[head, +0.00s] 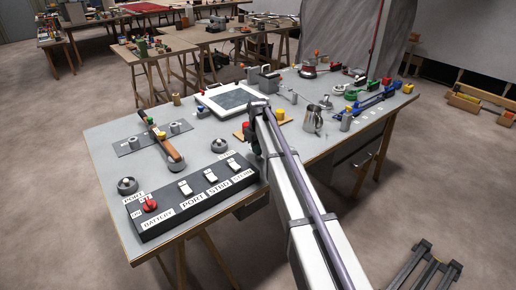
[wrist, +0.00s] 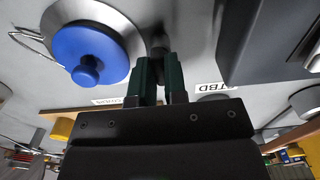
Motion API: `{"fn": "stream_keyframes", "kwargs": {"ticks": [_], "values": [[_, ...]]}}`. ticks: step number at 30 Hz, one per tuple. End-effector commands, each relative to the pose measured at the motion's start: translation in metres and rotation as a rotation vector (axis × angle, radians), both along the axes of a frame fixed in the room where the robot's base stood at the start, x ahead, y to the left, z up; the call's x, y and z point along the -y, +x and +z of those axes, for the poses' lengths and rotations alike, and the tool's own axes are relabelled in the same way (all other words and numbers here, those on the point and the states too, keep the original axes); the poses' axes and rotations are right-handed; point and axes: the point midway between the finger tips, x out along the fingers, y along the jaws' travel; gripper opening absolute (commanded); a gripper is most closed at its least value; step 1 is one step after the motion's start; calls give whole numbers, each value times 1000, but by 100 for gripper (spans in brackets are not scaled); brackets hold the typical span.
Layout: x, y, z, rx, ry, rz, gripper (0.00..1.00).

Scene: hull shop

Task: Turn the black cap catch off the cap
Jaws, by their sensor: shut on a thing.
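In the wrist view the blue cap (wrist: 90,52) with a round knob sits on a pale metal disc (wrist: 125,25), left of my fingertips. A thin wire loop runs out from its left side. My gripper (wrist: 160,65) has dark green fingers, close together at the edge of the disc. They are shut on the small black cap catch (wrist: 158,45), which is mostly hidden between the tips. In the head view my gripper (head: 254,135) is low over the bench, and my arm hides the cap and the catch.
A dark switch panel (head: 218,197) with a red knob (head: 150,205) lies at the bench's front, left of my gripper. A yellow cylinder (head: 279,114), a metal jug (head: 313,120) and a white-framed panel (head: 205,96) stand near. In the wrist view a dark box (wrist: 265,45) is close on the right.

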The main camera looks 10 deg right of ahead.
Motion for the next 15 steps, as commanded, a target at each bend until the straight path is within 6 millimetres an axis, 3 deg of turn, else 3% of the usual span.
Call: {"fn": "stream_keyframes", "kwargs": {"ticks": [6,7,15], "values": [[0,-1,0,-1,0,1,0],[0,-1,0,-1,0,1,16],[0,0,0,-1,0,0,38]]}}
